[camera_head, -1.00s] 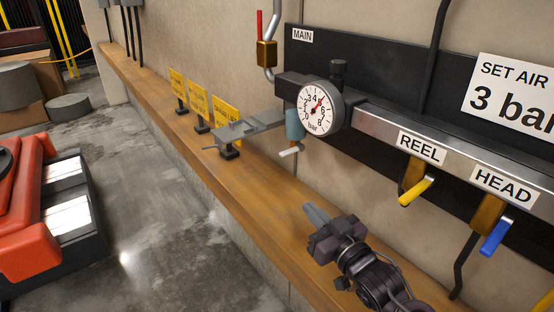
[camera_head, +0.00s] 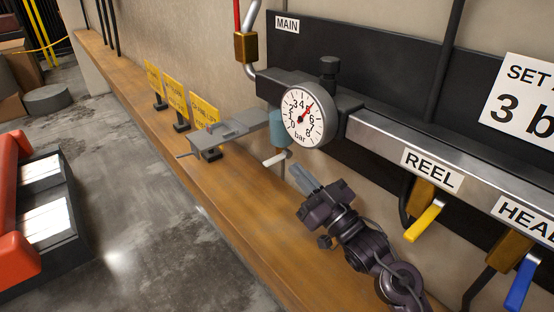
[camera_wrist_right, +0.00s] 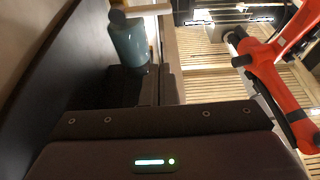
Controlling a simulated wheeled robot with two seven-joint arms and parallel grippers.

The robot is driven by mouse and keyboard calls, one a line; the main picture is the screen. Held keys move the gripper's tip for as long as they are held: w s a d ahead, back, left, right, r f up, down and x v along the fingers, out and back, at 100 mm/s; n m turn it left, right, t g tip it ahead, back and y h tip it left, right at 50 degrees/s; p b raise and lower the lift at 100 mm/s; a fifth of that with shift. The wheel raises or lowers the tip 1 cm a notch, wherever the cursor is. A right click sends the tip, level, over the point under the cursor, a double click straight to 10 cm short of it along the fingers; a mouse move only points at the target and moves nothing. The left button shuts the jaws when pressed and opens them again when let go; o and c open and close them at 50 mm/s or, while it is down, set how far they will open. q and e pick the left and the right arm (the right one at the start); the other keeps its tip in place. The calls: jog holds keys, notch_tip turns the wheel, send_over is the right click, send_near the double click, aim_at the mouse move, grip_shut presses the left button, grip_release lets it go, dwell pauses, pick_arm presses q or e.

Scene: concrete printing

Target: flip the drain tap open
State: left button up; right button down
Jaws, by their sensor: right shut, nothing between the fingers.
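The drain tap is a small white lever (camera_head: 275,159) under the blue-grey filter bowl (camera_head: 278,125), which hangs beneath the regulator with the round gauge (camera_head: 303,117). The lever points left, roughly level with the ledge. My right gripper (camera_head: 299,173) is shut and empty, just right of the lever and a little below the bowl. I see no clear contact between fingers and lever. In the right wrist view the bowl (camera_wrist_right: 128,42) is close ahead of the dark gripper; a pale piece beside it may be the lever. My left gripper is not in view.
A grey bracket (camera_head: 232,128) and several yellow signs (camera_head: 176,100) stand on the wooden ledge (camera_head: 215,195) left of the bowl. The yellow REEL lever (camera_head: 424,222) and blue HEAD lever (camera_head: 521,283) hang on the right. The ledge's middle is clear.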

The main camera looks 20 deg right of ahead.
notch_tip(320, 180, up, 3)
jog(key=p, duration=0.3)
send_over(278, 158)
jog(key=s, duration=0.3)
jog(key=f, duration=0.1)
jog(key=f+p, duration=0.1)
jog(key=a+f, duration=0.1)
jog(key=f, duration=0.1)
jog(key=shift+w+a+p, duration=0.1)
jog(key=shift+w+p, duration=0.2)
jog(key=shift+w, duration=0.05)
jog(key=shift+f, duration=0.1)
jog(key=shift+f+n+b, duration=0.15)
jog(key=shift+n+b, duration=0.2)
jog(key=shift+n, duration=0.15)
